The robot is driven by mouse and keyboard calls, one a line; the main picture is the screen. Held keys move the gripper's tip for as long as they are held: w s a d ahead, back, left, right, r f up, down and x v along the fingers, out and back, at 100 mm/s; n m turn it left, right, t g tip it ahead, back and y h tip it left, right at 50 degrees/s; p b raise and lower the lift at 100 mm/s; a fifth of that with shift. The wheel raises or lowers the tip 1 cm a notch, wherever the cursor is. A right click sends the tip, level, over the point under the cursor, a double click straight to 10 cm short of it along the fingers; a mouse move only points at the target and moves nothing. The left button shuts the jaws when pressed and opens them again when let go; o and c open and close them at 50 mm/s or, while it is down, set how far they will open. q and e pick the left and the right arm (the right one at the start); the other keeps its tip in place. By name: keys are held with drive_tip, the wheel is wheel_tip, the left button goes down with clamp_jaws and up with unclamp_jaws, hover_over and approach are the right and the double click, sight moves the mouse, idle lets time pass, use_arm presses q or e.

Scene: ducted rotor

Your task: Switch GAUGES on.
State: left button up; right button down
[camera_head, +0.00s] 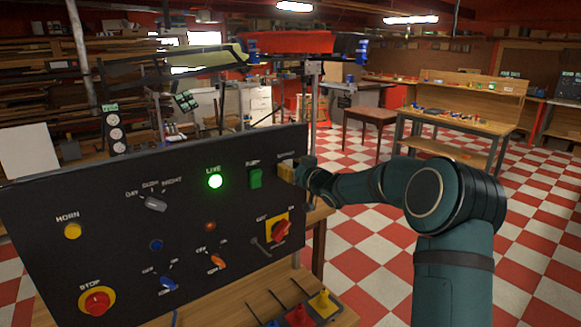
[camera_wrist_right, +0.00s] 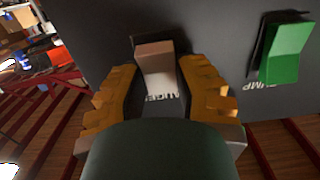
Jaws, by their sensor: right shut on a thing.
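The black control panel (camera_head: 110,205) stands tilted on a wooden bench. The GAUGES switch (camera_wrist_right: 156,62) is a beige-brown rocker in the right wrist view, with its label partly covered just below it. My right gripper (camera_wrist_right: 158,75) has its yellow fingers on both sides of this rocker and is shut on it. In the head view my right gripper (camera_head: 292,172) is at the panel's upper right corner and hides the switch and part of its label. I cannot tell which way the rocker is tipped. My left gripper is not in view.
The green PUMP switch (camera_head: 255,178) sits close beside the gripper. The LIVE lamp (camera_head: 215,181) glows green. A red rotary knob (camera_head: 281,231) on a yellow plate is below. Red and yellow levers (camera_head: 322,303) stand on the bench in front. The checkered floor at right is open.

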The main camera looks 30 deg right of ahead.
drive_tip(key=c, duration=0.7)
unclamp_jaws()
drive_tip(key=shift+o, duration=0.2)
drive_tip(key=s, duration=1.2)
drive_tip(key=shift+d+r, duration=0.25)
drive_tip(key=shift+d, duration=0.2)
